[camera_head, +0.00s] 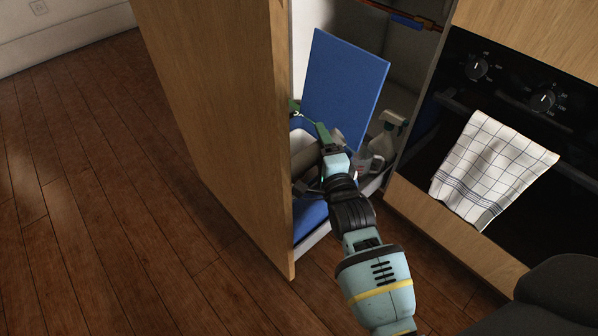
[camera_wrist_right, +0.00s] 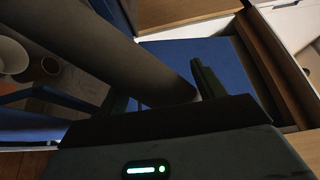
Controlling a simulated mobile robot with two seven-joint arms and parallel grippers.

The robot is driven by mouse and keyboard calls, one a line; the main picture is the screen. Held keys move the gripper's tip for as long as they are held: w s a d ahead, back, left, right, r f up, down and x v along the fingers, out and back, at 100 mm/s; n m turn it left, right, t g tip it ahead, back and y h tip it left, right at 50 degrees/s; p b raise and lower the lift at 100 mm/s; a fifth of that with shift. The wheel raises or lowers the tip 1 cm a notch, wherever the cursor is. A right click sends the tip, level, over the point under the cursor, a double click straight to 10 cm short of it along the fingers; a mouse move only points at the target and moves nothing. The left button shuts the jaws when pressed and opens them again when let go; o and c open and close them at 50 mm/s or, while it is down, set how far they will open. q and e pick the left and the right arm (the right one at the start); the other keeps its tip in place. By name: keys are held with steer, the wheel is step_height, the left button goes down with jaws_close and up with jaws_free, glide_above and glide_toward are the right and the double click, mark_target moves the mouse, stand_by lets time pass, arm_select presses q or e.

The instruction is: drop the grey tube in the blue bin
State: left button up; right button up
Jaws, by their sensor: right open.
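My right gripper (camera_head: 329,140) reaches into the open pull-out cabinet. The grey tube (camera_wrist_right: 135,50) runs diagonally across the right wrist view, its near end between the open fingers (camera_wrist_right: 160,92). I cannot tell whether the tube touches the fingers or rests on something. Blue bin surfaces (camera_head: 311,213) show below the gripper, and blue (camera_wrist_right: 190,58) lies behind the tube in the wrist view. The gripper and door panel hide much of the bin. My left gripper is not in view.
A tall wooden door panel (camera_head: 215,110) stands left of the gripper. A blue board (camera_head: 345,88) stands upright behind it. A spray bottle (camera_head: 385,138) is close on the right. An oven with a checked towel (camera_head: 492,170) is farther right. The wooden floor (camera_head: 110,200) at left is clear.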

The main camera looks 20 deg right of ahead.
steer(key=shift+s+a+p, duration=0.15)
steer(key=shift+s+p, duration=0.15)
steer(key=shift+s, duration=0.65)
steer(key=shift+s+a+p, duration=0.15)
steer(key=shift+s+p, duration=0.1)
steer(key=shift+s, duration=0.7)
